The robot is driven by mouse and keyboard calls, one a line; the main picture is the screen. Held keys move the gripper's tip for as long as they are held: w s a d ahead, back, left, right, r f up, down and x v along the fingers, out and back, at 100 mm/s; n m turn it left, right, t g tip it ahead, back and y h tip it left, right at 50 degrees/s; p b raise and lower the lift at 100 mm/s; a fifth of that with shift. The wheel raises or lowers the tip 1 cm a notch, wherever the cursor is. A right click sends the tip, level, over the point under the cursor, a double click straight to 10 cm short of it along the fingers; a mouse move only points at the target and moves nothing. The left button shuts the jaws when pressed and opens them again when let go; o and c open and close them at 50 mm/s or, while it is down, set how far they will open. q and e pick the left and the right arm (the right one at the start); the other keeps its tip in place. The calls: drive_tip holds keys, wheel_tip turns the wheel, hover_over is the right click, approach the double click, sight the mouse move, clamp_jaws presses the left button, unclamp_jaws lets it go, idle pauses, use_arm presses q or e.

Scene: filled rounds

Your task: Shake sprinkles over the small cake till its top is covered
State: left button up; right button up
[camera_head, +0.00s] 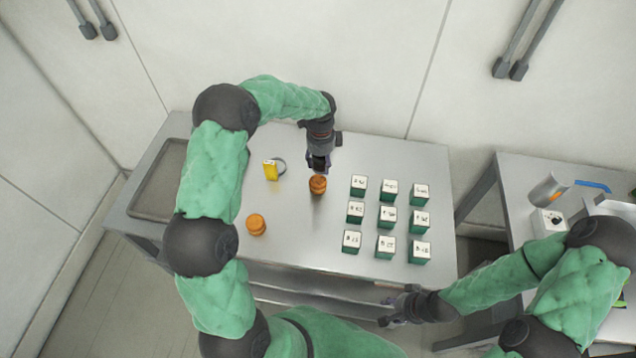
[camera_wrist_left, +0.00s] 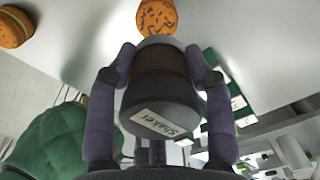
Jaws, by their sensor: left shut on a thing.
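My left gripper (camera_head: 318,165) is shut on a dark grey and brown shaker (camera_wrist_left: 158,82), whose label reads "Shaker" in the left wrist view. The shaker is held between both fingers, tilted, with its far end toward a small round orange-brown cake (camera_head: 318,184). That cake also shows at the top of the left wrist view (camera_wrist_left: 157,17), with dark specks on its top. A second small round cake (camera_head: 256,224) stands nearer the front left of the table. My right gripper (camera_head: 398,309) is off the table's front edge, small and dark; its fingers are unclear.
Several green boxes with white labelled tops (camera_head: 387,217) stand in rows right of the cake. A yellow piece (camera_head: 270,171) stands beside a grey ring (camera_head: 281,165). A grey tray (camera_head: 150,205) lies at the left. Another table (camera_head: 510,180) is at the right.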

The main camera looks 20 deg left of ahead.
use_arm(q)
drive_tip(key=shift+r+p, duration=0.85)
drive_tip(key=shift+r, duration=0.65)
